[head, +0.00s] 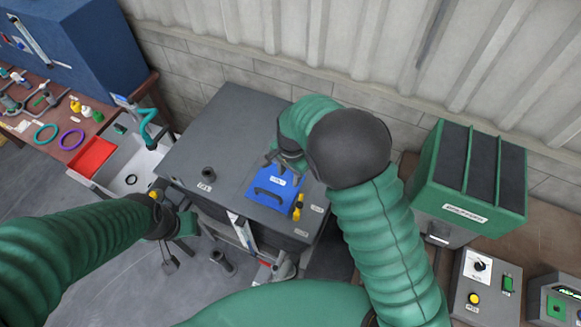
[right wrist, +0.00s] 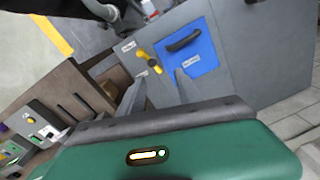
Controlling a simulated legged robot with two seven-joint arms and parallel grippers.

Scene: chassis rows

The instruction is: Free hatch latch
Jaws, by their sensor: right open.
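A blue hatch (head: 273,192) with a dark handle and a label lies on the grey cabinet top. Beside its right edge in the head view is a yellow latch (head: 297,207). My right gripper (head: 277,168) is open and empty above the far edge of the hatch, apart from the latch. Its two fingers (right wrist: 160,90) show in the right wrist view. My left gripper (head: 171,258) hangs low, in front of the cabinet; its jaws are unclear.
The grey cabinet top (head: 225,125) is mostly clear, with a dark knob (head: 208,174) at its left. A sink (head: 132,170) and a red tray (head: 92,156) are at the left. A green slotted box (head: 468,185) and a control box (head: 482,283) stand at the right.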

